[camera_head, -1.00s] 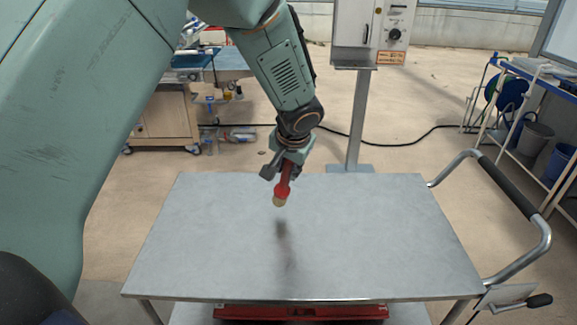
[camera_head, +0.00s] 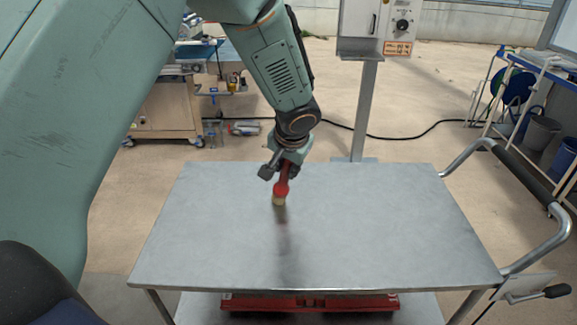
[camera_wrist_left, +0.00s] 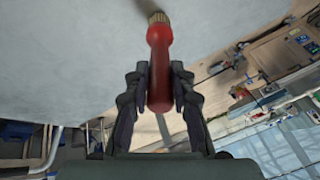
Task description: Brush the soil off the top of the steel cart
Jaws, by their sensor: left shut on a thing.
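The steel cart (camera_head: 390,235) stands in front of me with a bare grey flat top; its top also shows in the left wrist view (camera_wrist_left: 70,60). My left gripper (camera_head: 281,171) is over the far middle of the top, shut on the red handle of a brush (camera_head: 281,188). In the left wrist view the handle (camera_wrist_left: 159,60) sits between both fingers. The tan bristles point down at the steel, touching or very nearly so. A faint dark streak on the top below the brush may be shadow, reflection or soil; I cannot tell. My right gripper is out of view.
A grey push handle (camera_head: 525,175) stands off the cart's right side. A red object (camera_head: 310,302) lies below the top, on the lower shelf. A post with a control box (camera_head: 378,25) rises behind the cart. The rest of the top is clear.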

